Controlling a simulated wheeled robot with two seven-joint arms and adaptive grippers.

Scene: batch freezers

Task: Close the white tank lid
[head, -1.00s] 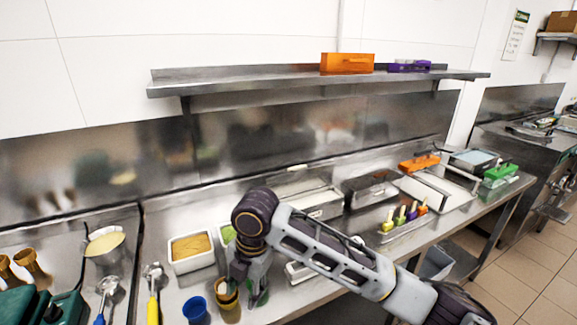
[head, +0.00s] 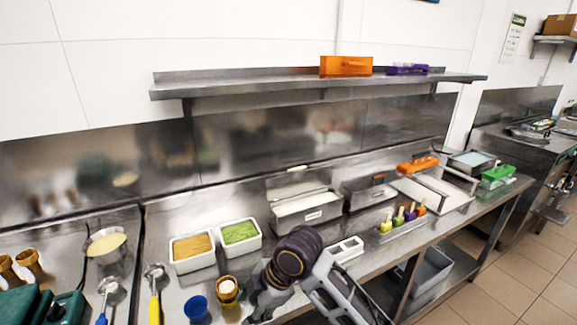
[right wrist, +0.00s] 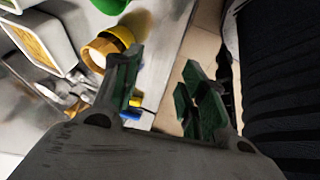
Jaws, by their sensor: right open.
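The steel tank with white contents (head: 306,212) stands at the back of the counter, right of the middle in the head view. Its lid (head: 292,183) appears raised behind the opening, and the white contents show. My right gripper (head: 258,292) is low at the counter's front, left of and nearer than the tank, and apart from it. In the right wrist view, the right gripper's green-padded fingers (right wrist: 165,95) are spread with nothing between them. A gold cup (right wrist: 105,48) is beside one finger. My left gripper is not in view.
A second steel tank (head: 368,192) stands right of the white one. Tan (head: 192,252) and green (head: 240,237) tubs are to the left. A gold cup (head: 228,290) and blue cup (head: 196,308) stand in front. A shelf (head: 250,86) runs above the tanks.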

